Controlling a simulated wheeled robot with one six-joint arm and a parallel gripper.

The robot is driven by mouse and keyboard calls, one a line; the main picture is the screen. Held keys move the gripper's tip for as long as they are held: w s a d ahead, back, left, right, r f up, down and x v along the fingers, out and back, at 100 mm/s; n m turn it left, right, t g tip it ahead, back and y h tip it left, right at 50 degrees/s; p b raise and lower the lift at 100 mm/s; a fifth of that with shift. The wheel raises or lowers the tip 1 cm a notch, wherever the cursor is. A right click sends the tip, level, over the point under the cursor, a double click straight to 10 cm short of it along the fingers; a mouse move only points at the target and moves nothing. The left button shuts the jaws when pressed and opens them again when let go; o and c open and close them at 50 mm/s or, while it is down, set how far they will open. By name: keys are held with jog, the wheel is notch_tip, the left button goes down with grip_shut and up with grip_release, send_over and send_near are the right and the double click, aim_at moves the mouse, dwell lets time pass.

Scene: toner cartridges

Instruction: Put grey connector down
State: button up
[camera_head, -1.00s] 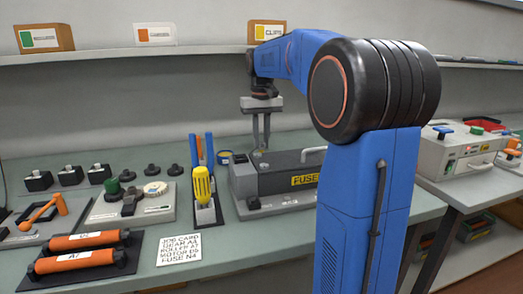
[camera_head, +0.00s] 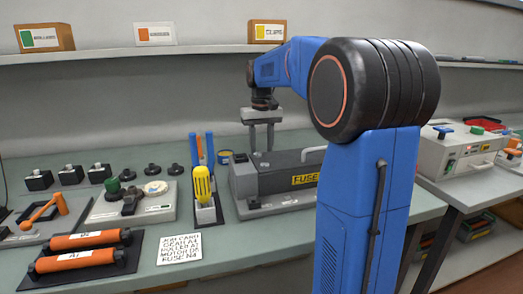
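My gripper (camera_head: 261,150) points straight down behind the back left part of the dark grey fuser unit (camera_head: 280,172). Its two fingers stand apart with a clear gap between them, so it looks open. The lower ends of the fingers are at or behind the unit's top edge. I cannot make out the grey connector; it may be hidden behind the unit or too small to tell. Whether the fingers touch anything is also hidden.
My blue arm covers the unit's right end. Orange rollers (camera_head: 80,240) and a job card (camera_head: 179,247) lie at the front left. A cream machine (camera_head: 460,150) stands at right.

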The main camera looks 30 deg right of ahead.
aim_at(262, 151)
jog(key=shift+r, duration=0.15)
notch_tip(262, 151, up, 12)
dwell(0.5)
dwell(0.4)
